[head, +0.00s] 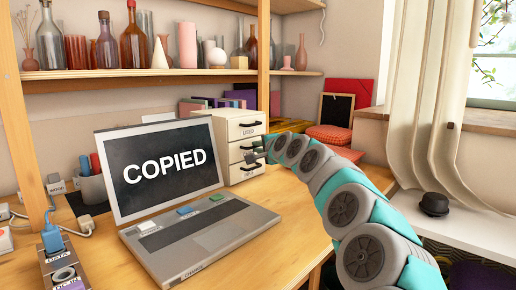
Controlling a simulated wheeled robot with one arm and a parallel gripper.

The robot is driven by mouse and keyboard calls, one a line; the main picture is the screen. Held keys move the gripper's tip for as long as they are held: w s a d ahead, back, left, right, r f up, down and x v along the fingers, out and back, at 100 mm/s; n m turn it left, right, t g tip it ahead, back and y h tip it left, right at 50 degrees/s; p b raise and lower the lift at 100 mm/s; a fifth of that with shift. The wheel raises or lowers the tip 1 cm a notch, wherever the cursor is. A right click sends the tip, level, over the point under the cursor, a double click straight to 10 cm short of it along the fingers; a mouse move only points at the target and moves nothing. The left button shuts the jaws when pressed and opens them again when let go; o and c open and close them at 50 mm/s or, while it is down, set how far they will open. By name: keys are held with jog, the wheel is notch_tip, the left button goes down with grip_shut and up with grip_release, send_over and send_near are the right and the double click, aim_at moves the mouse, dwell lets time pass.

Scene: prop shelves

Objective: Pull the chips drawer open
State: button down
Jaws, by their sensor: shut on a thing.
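A small cream drawer cabinet (221,138) stands on the wooden desk behind the laptop, with a stack of drawers facing right. The top drawer (247,132) has a dark handle and a small label too small to read for sure. My gripper (256,157) is small in the picture, at the cabinet's front near the middle and lower drawers. It is shut on a drawer handle there, partly hidden by the gripper itself. I cannot read which drawer is labelled chips. The drawer fronts look about flush with the cabinet.
An open laptop (168,165) reading "COPIED" fills the desk's middle, with small coloured blocks on it. A labelled socket box (67,271) sits front left, and a pen cup (93,188) beside the laptop. Bottles line the shelf (150,74) above. A red cushion (328,136) lies behind my arm.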

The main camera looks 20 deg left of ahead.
jog(key=shift+d+f, duration=0.1)
jog(key=s+d+b, duration=0.1)
jog(key=s+d, duration=0.1)
jog(key=d, duration=0.4)
jog(key=s+d+b, duration=0.1)
jog(key=s+d, duration=0.2)
jog(key=d, duration=0.4)
jog(key=shift+s+d, duration=0.3)
jog(key=shift+s, duration=0.05)
jog(key=c, duration=0.9)
grip_release()
jog(key=shift+b+v, duration=0.55)
jog(key=shift+v, duration=3.35)
